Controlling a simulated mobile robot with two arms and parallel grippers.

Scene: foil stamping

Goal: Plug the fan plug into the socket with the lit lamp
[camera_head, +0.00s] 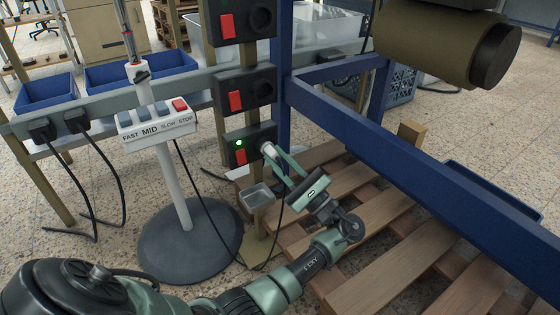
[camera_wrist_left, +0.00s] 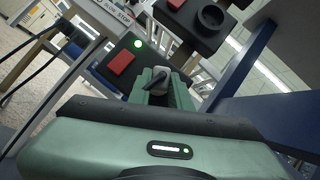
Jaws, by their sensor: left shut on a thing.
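Three black sockets with red switches stand in a column on a wooden post. The bottom socket (camera_head: 254,139) has a lit green lamp; it also shows in the left wrist view (camera_wrist_left: 146,49). The upper two show no lit lamp. My left gripper (camera_head: 271,153) is shut on the fan plug (camera_head: 267,148), at the right side of the bottom socket's face. In the left wrist view the grey plug (camera_wrist_left: 163,79) sits between the fingers, in front of the socket. The plug hides the socket hole, and I cannot tell how deep it sits. My right gripper is not in view.
The fan stand (camera_head: 190,190), with a FAST-MID-SLOW-STOP button box (camera_head: 156,123), stands left of the post. A black cord loops low near the post. A small metal box (camera_head: 256,196) is below the socket. A blue frame (camera_head: 400,150) and wooden pallet (camera_head: 390,235) lie right.

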